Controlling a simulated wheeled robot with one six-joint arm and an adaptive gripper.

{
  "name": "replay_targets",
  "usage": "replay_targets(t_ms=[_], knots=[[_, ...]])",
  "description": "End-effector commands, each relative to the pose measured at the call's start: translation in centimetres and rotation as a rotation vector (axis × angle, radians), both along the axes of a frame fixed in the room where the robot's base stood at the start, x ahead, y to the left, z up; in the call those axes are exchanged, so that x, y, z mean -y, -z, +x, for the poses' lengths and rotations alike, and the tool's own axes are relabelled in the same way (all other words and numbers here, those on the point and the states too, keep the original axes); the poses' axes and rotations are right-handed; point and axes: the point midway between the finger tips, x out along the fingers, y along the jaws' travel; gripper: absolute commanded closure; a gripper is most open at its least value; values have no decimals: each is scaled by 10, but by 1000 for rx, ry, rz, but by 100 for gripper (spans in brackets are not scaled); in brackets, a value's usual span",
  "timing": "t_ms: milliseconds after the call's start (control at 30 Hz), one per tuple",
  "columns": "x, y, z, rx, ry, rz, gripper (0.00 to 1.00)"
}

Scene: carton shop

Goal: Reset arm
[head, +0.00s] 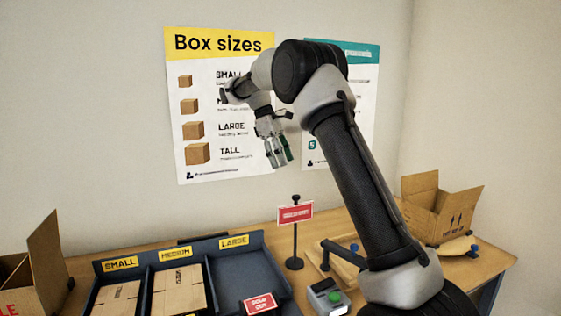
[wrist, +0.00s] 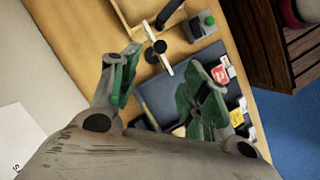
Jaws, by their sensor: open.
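My gripper (head: 277,152) hangs in the air above the back of the workbench, in front of the box sizes poster, with its fingers pointing down. In the wrist view my gripper (wrist: 160,90) shows two green-padded fingers spread apart, with nothing between them. My arm is raised and bent at the elbow across the right half of the head view. The wrist view looks down on the bench and the sorting tray from above.
A dark tray (head: 268,262) has small, medium and large bays; flat cartons lie in the small (head: 117,297) and medium (head: 180,289) bays. A red sign on a stand (head: 295,213), a green-button device (head: 327,297) and an open carton (head: 436,213) stand to the right. Another open carton (head: 47,257) is at left.

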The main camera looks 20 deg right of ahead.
Motion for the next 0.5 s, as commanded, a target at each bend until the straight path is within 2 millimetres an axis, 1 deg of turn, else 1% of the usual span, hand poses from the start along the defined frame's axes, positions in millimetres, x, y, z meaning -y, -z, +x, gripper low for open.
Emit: replay_targets(t_ms=[233,300,333,367,400,433,500], knots=[[0,0,0,7,16,-4,54],[-1,3,7,47,54,-8,54],[-3,7,11,73,77,-7,54],[-4,18,11,84,104,-5,54],[-6,33,8,88,135,-4,54],[-7,45,4,88,159,-3,54],[-9,57,-12,110,219,6,54]])
